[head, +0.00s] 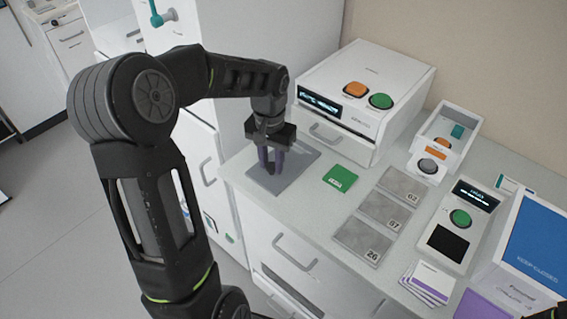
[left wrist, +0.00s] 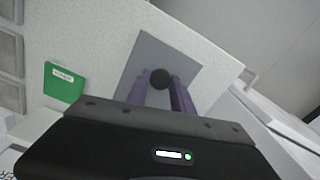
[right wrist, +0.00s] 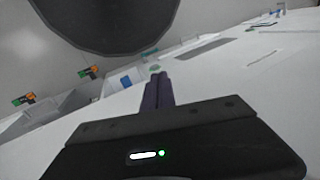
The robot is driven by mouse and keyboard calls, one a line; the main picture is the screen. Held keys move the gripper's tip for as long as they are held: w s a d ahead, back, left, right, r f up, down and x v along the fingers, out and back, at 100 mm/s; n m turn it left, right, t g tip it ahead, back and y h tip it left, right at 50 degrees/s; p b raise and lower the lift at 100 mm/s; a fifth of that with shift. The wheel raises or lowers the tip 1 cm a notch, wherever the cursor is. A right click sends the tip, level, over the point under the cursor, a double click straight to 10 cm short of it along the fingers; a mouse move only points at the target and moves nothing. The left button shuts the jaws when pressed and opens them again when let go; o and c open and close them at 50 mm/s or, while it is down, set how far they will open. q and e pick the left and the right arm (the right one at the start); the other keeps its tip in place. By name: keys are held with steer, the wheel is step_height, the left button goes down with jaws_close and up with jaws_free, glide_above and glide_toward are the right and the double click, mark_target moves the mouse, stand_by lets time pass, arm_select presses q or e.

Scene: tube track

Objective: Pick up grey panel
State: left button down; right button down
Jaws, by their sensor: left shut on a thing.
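The grey panel (head: 297,160) is a flat square plate lying at the left end of the counter. In the left wrist view the panel (left wrist: 152,55) has a round black knob (left wrist: 160,79) at its middle. My left gripper (head: 270,167) points down over the panel, its purple fingers (left wrist: 163,92) shut on the knob. I cannot tell whether the panel is lifted off the counter. My right gripper (right wrist: 155,85) is away from the panel; its fingers are together, with nothing seen between them.
A green card (head: 341,178) lies right of the panel. Several grey numbered tiles (head: 378,210) lie farther right. A white machine (head: 365,85) with orange and green buttons stands behind. A device with a green button (head: 460,218) and a blue-topped box (head: 537,243) fill the right side.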

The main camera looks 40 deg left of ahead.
arm_select(q)
steer(key=shift+r, duration=0.15)
stand_by(0.4)
steer(key=shift+r+p, duration=0.6)
step_height(320, 180, up, 2)
steer(key=shift+r+p, duration=0.1)
steer(key=shift+p, duration=0.65)
steer(key=s+a+b, duration=0.1)
steer(key=s, duration=1.7)
steer(key=shift+a, duration=0.25)
